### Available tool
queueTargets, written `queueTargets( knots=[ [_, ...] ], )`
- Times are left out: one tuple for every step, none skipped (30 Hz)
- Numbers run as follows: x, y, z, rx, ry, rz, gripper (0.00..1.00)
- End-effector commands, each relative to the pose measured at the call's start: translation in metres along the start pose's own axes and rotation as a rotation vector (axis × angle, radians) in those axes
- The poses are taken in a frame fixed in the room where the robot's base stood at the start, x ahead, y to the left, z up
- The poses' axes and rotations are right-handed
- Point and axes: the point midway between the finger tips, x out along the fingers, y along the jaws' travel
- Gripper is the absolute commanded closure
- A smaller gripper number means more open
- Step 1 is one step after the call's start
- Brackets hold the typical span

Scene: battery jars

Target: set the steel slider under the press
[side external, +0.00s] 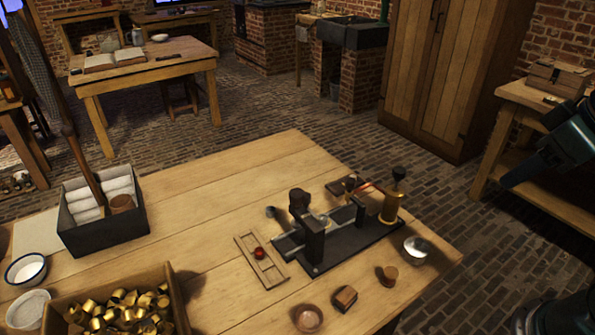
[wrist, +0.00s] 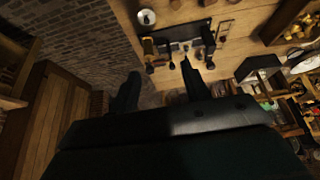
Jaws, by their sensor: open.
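A dark press fixture (side external: 345,246) with upright posts stands near the table's front right corner. It also shows in the wrist view (wrist: 180,33). A pale steel bar, which looks like the slider (side external: 287,243), lies along the fixture and sticks out at its left end. The posts hide part of it, and I cannot tell its exact seating under the press. My gripper (wrist: 158,88) is open and empty, with its two dark fingers apart. It is away from the fixture. In the side view, a dark part of my arm shows at the right edge, beyond the table.
A brass cylinder with a black knob (side external: 394,205) stands at the fixture's right end. A wooden frame with a red bead (side external: 273,275) lies left of it. A metal dish (side external: 417,247), wooden block (side external: 344,298) and copper bowl (side external: 308,318) are in front.

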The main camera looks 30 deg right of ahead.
Motion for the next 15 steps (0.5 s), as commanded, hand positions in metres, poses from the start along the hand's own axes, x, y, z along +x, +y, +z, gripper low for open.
queueTargets(
  knots=[
    [0.0, 0.0, -0.005, -0.003, -0.007, -0.001, 0.53],
    [-0.001, -0.001, -0.009, -0.004, -0.01, -0.002, 0.53],
    [-0.001, -0.001, -0.014, -0.006, -0.017, -0.003, 0.53],
    [-0.001, -0.002, -0.019, -0.008, -0.022, -0.003, 0.53],
    [-0.001, -0.002, -0.024, -0.01, -0.028, -0.004, 0.53],
    [-0.001, -0.002, -0.032, -0.013, -0.036, -0.005, 0.53],
    [-0.001, -0.003, -0.038, -0.015, -0.042, -0.006, 0.53],
    [0.0, -0.004, -0.044, -0.018, -0.048, -0.007, 0.53],
    [0.001, -0.004, -0.053, -0.021, -0.057, -0.008, 0.53],
    [0.002, -0.005, -0.059, -0.024, -0.065, -0.009, 0.53],
    [0.003, -0.005, -0.066, -0.026, -0.072, -0.01, 0.53],
    [0.004, -0.006, -0.075, -0.029, -0.081, -0.011, 0.53],
    [0.005, -0.007, -0.081, -0.032, -0.087, -0.012, 0.53],
    [0.007, -0.008, -0.088, -0.035, -0.095, -0.013, 0.53],
    [0.01, -0.009, -0.096, -0.038, -0.104, -0.014, 0.53]
  ],
)
